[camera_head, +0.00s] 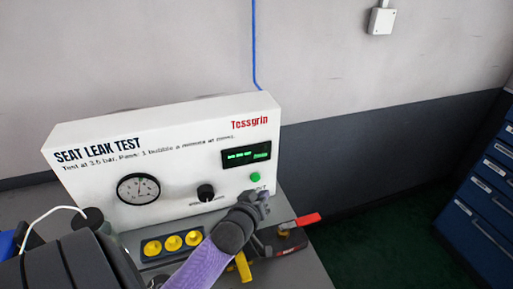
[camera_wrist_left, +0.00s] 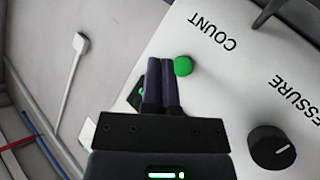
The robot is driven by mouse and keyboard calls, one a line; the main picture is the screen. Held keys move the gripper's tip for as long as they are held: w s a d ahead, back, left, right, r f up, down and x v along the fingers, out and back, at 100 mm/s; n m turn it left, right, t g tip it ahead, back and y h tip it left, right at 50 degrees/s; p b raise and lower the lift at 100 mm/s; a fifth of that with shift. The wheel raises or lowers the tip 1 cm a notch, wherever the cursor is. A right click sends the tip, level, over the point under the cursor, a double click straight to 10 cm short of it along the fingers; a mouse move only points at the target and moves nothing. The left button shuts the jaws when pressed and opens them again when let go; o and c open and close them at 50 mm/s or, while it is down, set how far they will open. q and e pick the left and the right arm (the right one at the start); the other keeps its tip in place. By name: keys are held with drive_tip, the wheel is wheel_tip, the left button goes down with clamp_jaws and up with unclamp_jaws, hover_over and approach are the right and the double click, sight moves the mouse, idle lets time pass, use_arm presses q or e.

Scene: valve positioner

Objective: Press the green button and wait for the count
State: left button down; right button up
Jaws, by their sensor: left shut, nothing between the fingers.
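The green button (camera_head: 255,177) sits on the right side of the white seat leak test panel (camera_head: 100,190), below a small display (camera_head: 246,154) with green characters. In the left wrist view the green button (camera_wrist_left: 183,66) shows beside the fingertips, near the word COUNT. My left gripper (camera_head: 262,196) is shut and empty, just below the button in the head view. In the wrist view its two dark fingers (camera_wrist_left: 159,64) lie together, tips to the left of the button. I cannot tell whether they touch it. The display is mostly hidden by the fingers in the wrist view. My right gripper is not in view.
A round gauge (camera_head: 138,189) and a black knob (camera_head: 206,193) are on the panel. Yellow round parts (camera_head: 173,243) in a dark holder and a red-handled item (camera_head: 305,220) lie on the bench in front. A blue drawer cabinet (camera_head: 485,200) stands at the right.

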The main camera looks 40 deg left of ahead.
sight(255, 177)
use_arm(q)
drive_tip(key=shift+w+a, duration=0.35)
drive_tip(key=shift+a, duration=0.3)
drive_tip(key=shift+w+a, duration=0.35)
drive_tip(key=shift+a, duration=0.3)
drive_tip(key=shift+a, duration=0.15)
idle(1.0)
drive_tip(key=shift+w+a, duration=0.2)
drive_tip(key=shift+w+a, duration=0.2)
drive_tip(key=shift+a, duration=0.2)
idle(0.6)
drive_tip(key=shift+d, duration=0.1)
drive_tip(key=shift+s+d+p, duration=0.4)
drive_tip(key=shift+d+p, duration=0.25)
